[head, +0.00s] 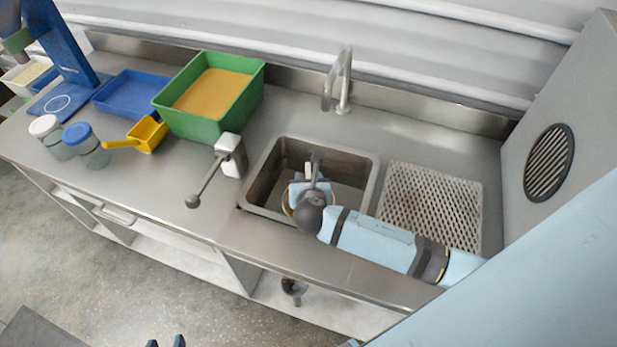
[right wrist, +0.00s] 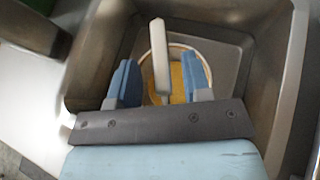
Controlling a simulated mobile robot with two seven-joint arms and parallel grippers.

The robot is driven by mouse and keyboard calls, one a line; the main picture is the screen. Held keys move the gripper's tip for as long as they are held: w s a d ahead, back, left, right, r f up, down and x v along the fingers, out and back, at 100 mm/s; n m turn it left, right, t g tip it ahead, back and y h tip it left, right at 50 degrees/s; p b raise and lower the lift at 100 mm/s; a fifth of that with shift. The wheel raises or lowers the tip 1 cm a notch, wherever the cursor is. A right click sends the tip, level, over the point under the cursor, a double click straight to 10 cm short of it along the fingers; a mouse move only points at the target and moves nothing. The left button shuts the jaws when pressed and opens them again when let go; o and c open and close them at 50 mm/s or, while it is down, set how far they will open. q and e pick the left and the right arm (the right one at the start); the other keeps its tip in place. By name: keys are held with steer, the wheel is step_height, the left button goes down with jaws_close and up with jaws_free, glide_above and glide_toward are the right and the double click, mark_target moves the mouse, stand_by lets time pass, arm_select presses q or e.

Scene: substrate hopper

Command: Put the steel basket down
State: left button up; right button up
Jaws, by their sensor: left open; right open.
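The steel basket (right wrist: 159,52) stands inside the sink (head: 364,166), mostly hidden by my right arm in the head view. In the right wrist view it shows as a round rim with a pale upright handle and yellow material inside. My right gripper (right wrist: 160,82) is open, with one blue finger on each side of the handle and gaps between. In the head view my right gripper (head: 308,190) is down in the sink. My left gripper (head: 165,342) is open and empty at the bottom edge of the head view, in front of the counter.
A faucet (head: 341,80) stands behind the sink. A perforated drainboard (head: 432,205) lies right of it. A lever device (head: 232,155), a green bin (head: 195,125), a yellow scoop (head: 147,134), a blue tray (head: 130,93) and two jars stand left.

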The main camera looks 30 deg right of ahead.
arm_select(q)
steer(key=shift+d, duration=0.1)
arm_select(e)
steer(key=v, duration=1)
steer(key=shift+s, duration=0.1)
